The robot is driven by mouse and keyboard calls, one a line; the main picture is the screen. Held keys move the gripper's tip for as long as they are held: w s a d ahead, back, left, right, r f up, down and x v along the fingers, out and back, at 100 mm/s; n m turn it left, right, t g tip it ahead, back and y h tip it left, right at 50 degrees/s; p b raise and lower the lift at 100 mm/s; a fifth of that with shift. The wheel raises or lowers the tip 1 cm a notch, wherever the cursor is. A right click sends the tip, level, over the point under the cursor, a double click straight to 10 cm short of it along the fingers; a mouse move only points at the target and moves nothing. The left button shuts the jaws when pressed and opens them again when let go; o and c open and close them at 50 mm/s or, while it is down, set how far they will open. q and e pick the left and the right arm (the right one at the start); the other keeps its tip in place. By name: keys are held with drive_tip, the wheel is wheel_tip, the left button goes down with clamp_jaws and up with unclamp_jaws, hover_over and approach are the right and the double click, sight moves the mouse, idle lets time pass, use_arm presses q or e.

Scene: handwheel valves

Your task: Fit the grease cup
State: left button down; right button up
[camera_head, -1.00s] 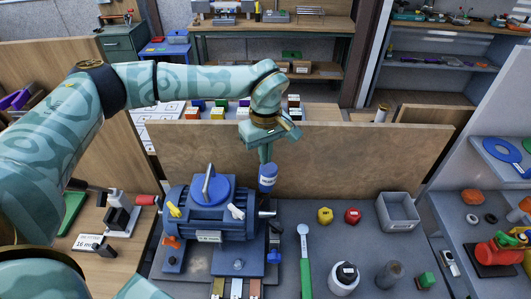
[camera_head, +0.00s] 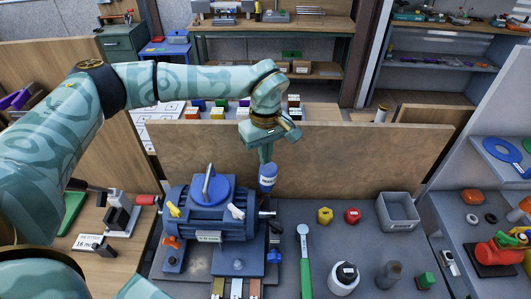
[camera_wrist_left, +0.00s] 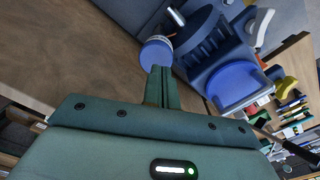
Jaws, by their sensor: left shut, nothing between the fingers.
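A blue cup with a pale label (camera_head: 267,178), which looks like the grease cup, sits at the right end of the blue motor (camera_head: 208,222), above the shaft. How it is seated there cannot be made out. My left gripper (camera_head: 266,157) points down right above the cup, its fingers shut with nothing between them. In the left wrist view the shut fingertips (camera_wrist_left: 161,76) are beside the cup's round blue top (camera_wrist_left: 156,53). Whether they touch it is unclear. My right gripper is not in view.
A wooden panel (camera_head: 330,160) stands behind the motor. On the bench to the right are a yellow cap (camera_head: 325,215), a red cap (camera_head: 352,216), a grey bin (camera_head: 398,226), a green-handled tool (camera_head: 305,265) and a white jar (camera_head: 344,280).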

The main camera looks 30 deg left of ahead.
use_arm(q)
drive_tip(key=shift+f, duration=0.8)
drive_tip(key=shift+s+f+b, duration=0.15)
drive_tip(key=shift+f+b, duration=0.1)
drive_tip(key=shift+b, duration=0.05)
wheel_tip(320, 180, up, 6)
drive_tip(key=p, duration=0.6)
drive_tip(key=shift+r, duration=0.15)
